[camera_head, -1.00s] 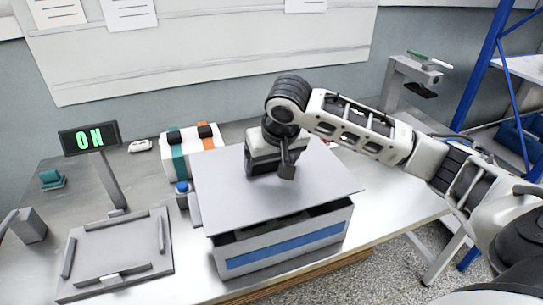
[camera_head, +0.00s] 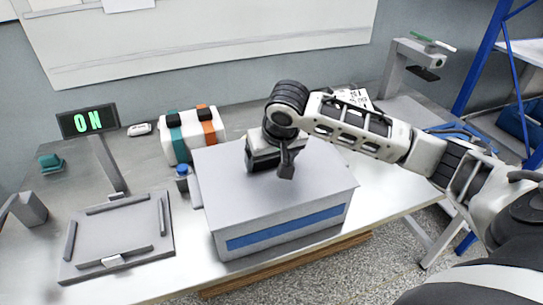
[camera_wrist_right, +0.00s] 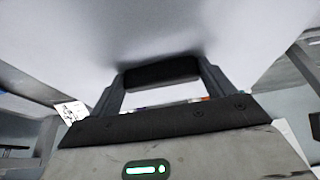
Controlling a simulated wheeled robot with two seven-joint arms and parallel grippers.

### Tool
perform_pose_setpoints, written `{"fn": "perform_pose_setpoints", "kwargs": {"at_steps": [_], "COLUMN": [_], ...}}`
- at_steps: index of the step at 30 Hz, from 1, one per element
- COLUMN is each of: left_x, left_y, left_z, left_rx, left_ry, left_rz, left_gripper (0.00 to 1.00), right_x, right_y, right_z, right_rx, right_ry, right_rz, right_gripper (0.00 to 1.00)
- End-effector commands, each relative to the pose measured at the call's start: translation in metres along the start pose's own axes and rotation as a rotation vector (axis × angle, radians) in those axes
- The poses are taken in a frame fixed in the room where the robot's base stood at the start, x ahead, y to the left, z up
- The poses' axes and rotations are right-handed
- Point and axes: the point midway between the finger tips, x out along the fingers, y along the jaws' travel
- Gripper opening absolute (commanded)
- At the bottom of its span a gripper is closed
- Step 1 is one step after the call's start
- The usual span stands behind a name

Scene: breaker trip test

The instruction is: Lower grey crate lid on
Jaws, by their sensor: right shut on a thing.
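The grey crate (camera_head: 285,234) with a blue stripe stands on the table in the head view. The grey lid (camera_head: 235,185) lies flat across the crate's top, and no gap shows along the front edge. My right gripper (camera_head: 286,170) is above the middle of the lid, shut on its handle. In the right wrist view the dark handle (camera_wrist_right: 162,72) sits between the two fingers, with the pale lid surface (camera_wrist_right: 160,25) beyond. The crate's inside is hidden by the lid. My left gripper is not in view.
A white case with teal and orange straps (camera_head: 191,133) and a blue-capped bottle (camera_head: 183,172) stand just left of the crate. The table's front edge is close to the crate.

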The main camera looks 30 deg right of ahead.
Motion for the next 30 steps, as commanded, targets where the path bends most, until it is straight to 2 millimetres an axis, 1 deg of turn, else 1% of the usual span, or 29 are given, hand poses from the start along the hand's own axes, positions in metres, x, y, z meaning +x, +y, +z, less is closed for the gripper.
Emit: {"fn": "perform_pose_setpoints", "kwargs": {"at_steps": [2,3,4,5,12,14,17,20,27,30], "left_x": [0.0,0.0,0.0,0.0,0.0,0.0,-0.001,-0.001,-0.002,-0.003], "left_y": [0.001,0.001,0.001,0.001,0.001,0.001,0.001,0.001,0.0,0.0], "left_z": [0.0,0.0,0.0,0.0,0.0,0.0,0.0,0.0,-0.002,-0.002], "left_rx": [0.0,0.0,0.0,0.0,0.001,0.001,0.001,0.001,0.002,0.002], "left_ry": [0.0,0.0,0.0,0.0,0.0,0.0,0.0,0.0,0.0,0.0], "left_rz": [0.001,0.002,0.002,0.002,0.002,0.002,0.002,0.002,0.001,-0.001], "left_gripper": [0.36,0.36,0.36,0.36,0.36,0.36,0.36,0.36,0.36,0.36], "right_x": [0.0,0.0,0.0,0.0,-0.001,-0.005,-0.017,-0.037,-0.097,-0.119], "right_y": [0.0,0.0,0.0,0.0,0.0,0.0,-0.001,0.0,-0.001,-0.001], "right_z": [0.0,0.0,0.0,0.0,0.0,0.0,-0.001,-0.001,-0.002,-0.002], "right_rx": [0.0,0.0,0.0,0.0,0.0,0.001,0.0,-0.001,-0.001,-0.001], "right_ry": [0.001,0.001,0.001,0.001,-0.001,0.0,0.002,0.003,0.006,0.006], "right_rz": [-0.001,-0.001,-0.001,-0.001,0.0,-0.001,-0.002,-0.002,-0.003,-0.002], "right_gripper": [0.54,0.9,0.98,1.0,1.0,1.0,1.0,1.0,1.0,1.0]}}
